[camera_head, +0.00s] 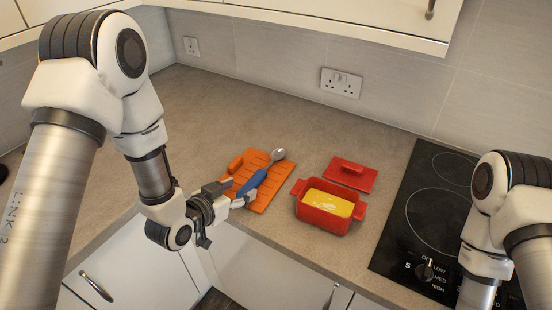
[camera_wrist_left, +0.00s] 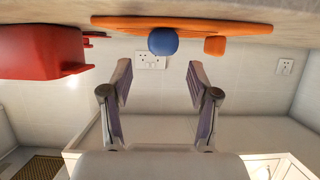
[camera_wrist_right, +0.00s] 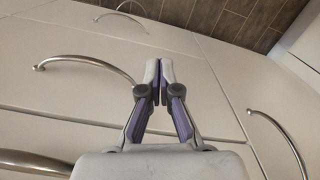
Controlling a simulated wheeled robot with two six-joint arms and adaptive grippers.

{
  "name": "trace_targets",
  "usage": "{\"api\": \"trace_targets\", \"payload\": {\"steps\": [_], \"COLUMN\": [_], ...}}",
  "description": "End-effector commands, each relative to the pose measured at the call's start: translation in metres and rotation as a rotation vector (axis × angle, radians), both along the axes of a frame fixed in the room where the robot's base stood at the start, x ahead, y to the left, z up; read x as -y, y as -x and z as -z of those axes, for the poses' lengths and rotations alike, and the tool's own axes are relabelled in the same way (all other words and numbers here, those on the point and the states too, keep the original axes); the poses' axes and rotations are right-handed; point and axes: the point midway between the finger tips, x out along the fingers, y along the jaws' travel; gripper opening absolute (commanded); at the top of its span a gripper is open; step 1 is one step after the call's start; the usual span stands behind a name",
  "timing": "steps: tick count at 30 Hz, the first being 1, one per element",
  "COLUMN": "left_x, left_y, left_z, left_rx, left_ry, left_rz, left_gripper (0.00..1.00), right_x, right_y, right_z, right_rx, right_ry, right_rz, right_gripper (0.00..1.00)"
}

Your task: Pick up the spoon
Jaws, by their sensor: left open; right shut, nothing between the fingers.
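The spoon (camera_head: 254,181) has a blue handle and a silver bowl (camera_head: 278,154). It lies on the orange ribbed board (camera_head: 262,202), its handle end toward the counter's front edge. My left gripper (camera_head: 238,194) is open at the handle end. In the left wrist view the blue handle end (camera_wrist_left: 163,41) shows ahead, beyond and between the open fingertips (camera_wrist_left: 157,72), which look apart from it. The rest of the spoon is hidden there. My right gripper (camera_wrist_right: 159,64) is shut and empty, in front of the white cabinet fronts; it is out of the head view.
A red pot (camera_head: 322,218) with yellow contents stands right of the board, its red lid (camera_head: 347,174) behind it. A black hob (camera_head: 432,205) is at the right. Open counter (camera_head: 215,110) lies behind the board. The cabinet handles (camera_wrist_right: 285,140) stick out near my right gripper.

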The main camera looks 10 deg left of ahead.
Motion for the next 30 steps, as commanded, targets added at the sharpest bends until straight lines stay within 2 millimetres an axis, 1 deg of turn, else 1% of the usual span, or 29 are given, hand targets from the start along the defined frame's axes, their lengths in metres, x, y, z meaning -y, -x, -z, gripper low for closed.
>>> {"api": "trace_targets", "payload": {"steps": [2,8,13,16,19,23,24,26,27,28,29,30], "left_x": [0.001,0.009,0.017,0.022,0.023,0.023,0.023,0.023,0.023,0.023,0.023,0.023], "left_y": [-0.003,-0.025,-0.050,-0.063,-0.068,-0.067,-0.067,-0.067,-0.067,-0.067,-0.067,-0.067], "left_z": [0.001,0.010,0.020,0.028,0.032,0.033,0.032,0.032,0.032,0.032,0.032,0.033], "left_rx": [-0.001,0.000,-0.001,0.000,-0.002,-0.002,-0.002,-0.002,-0.002,-0.002,-0.002,-0.002], "left_ry": [-0.001,-0.002,-0.001,-0.002,0.000,0.000,0.000,0.000,0.000,0.000,0.000,0.000], "left_rz": [0.000,0.001,0.001,0.001,-0.001,-0.001,-0.001,-0.001,-0.001,-0.001,-0.001,-0.001], "left_gripper": [0.60,0.60,0.60,0.60,0.60,0.60,0.53,0.32,0.18,0.07,0.00,0.00], "right_x": [0.000,0.000,0.000,0.000,0.000,0.000,0.000,0.000,0.000,0.000,0.000,0.000], "right_y": [0.001,0.001,0.001,0.000,0.000,0.001,0.001,0.001,0.001,0.001,0.001,0.001], "right_z": [-0.002,-0.011,-0.027,-0.028,-0.028,-0.027,-0.027,-0.027,-0.027,-0.027,-0.027,-0.027], "right_rx": [-0.002,-0.003,-0.003,-0.002,-0.002,-0.002,-0.003,-0.003,-0.003,-0.003,-0.003,-0.003], "right_ry": [0.000,0.000,0.000,0.000,0.000,0.000,0.000,0.000,0.000,0.000,0.000,0.000], "right_rz": [0.000,-0.001,-0.001,0.000,0.000,-0.001,-0.001,-0.001,-0.001,-0.001,-0.001,-0.001], "right_gripper": [0.00,0.00,0.00,0.00,0.00,0.00,0.00,0.00,0.00,0.00,0.00,0.00]}}
